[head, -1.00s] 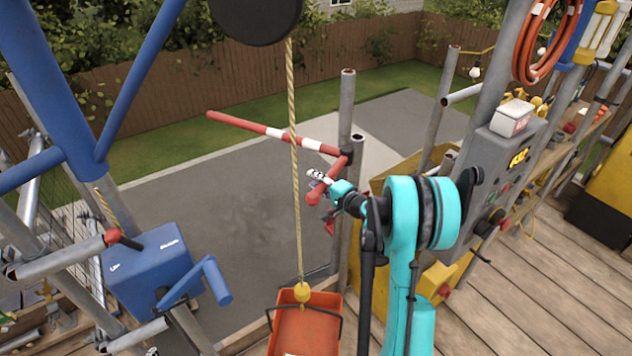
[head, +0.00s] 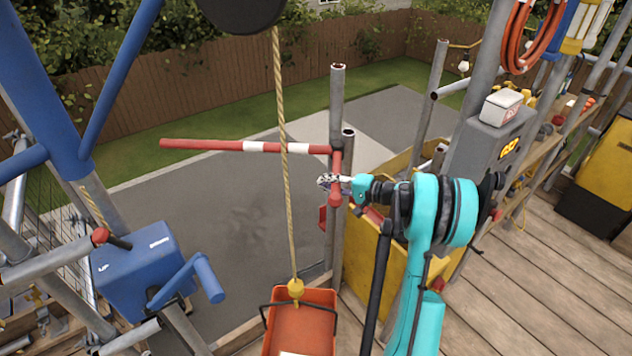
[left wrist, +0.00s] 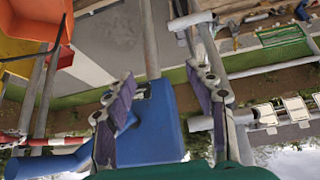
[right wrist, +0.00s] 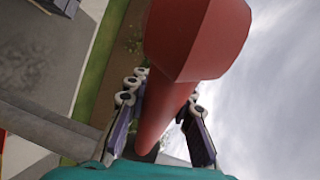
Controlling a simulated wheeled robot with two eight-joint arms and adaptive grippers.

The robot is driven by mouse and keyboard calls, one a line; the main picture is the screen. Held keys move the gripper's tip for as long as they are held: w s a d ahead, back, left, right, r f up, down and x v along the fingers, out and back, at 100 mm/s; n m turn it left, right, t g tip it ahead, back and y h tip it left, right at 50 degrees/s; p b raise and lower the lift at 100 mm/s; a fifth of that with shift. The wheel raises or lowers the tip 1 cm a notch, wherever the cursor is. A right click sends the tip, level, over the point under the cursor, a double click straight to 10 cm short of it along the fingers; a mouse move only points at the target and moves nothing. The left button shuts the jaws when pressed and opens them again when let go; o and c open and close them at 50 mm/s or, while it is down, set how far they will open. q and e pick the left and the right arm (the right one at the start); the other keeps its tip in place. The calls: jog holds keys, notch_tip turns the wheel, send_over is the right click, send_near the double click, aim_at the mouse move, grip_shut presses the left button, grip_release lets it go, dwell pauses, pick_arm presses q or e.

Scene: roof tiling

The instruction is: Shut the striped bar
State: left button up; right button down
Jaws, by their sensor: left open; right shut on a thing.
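The striped bar (head: 218,146), red with white bands, reaches out level to the left from an upright grey post (head: 336,100). A short red handle (head: 336,196) hangs at its post end. My right gripper (head: 330,183) is shut on this handle. In the right wrist view the red handle (right wrist: 195,45) runs between the fingers (right wrist: 160,95) and fills much of the picture. The bar's far end is free, well short of the blue winch. My left gripper (left wrist: 160,80) is open and empty in the left wrist view. It is out of the head view.
A rope (head: 284,170) hangs in front of the bar and holds an orange bucket (head: 300,325). The blue winch (head: 140,268) with its crank stands at left. A yellow bin (head: 385,270) and a grey control box (head: 490,140) stand at right. Plank floor lies free at lower right.

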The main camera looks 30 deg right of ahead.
jog(key=shift+s+d, duration=0.15)
jog(key=shift+s, duration=0.05)
jog(key=c, duration=1.3)
grip_release()
jog(key=shift+d, duration=0.1)
jog(key=shift+o, duration=0.2)
